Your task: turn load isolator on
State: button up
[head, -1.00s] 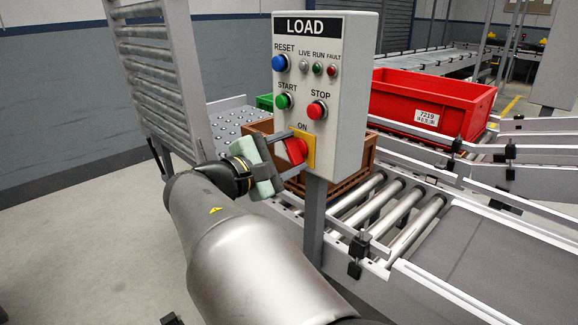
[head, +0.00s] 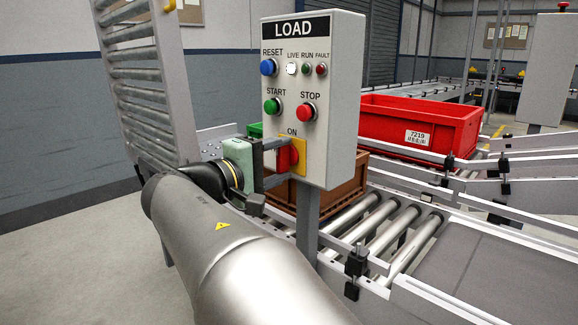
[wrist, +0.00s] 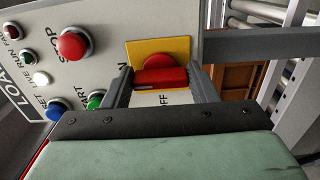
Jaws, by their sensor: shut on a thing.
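The load isolator is a red rotary handle (head: 288,156) on a yellow plate (head: 302,165), low on the grey LOAD panel (head: 337,110). ON is printed above it in the head view. In the wrist view the handle (wrist: 160,78) runs along the panel's upright direction, with ON toward one end and OFF by its side. My gripper (head: 278,160) is shut on the handle, one finger at each end; both fingers show in the wrist view (wrist: 162,84). The fingers hide part of the handle in the head view. The LIVE lamp (head: 292,69) is bright white.
RESET (head: 268,67), START (head: 271,106) and STOP (head: 306,112) buttons sit above the isolator. A roller conveyor (head: 392,230) with a brown crate (head: 345,185) lies behind the panel post. A red crate (head: 405,125) stands farther back. A slatted frame (head: 145,85) rises at left.

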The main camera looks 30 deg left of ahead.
dwell(0.4)
jog(key=o, duration=1)
jog(key=shift+s+a, duration=0.1)
jog(key=shift+s, duration=0.05)
jog(key=p+v, duration=0.2)
jog(key=v, duration=1.5)
jog(key=shift+s, duration=0.1)
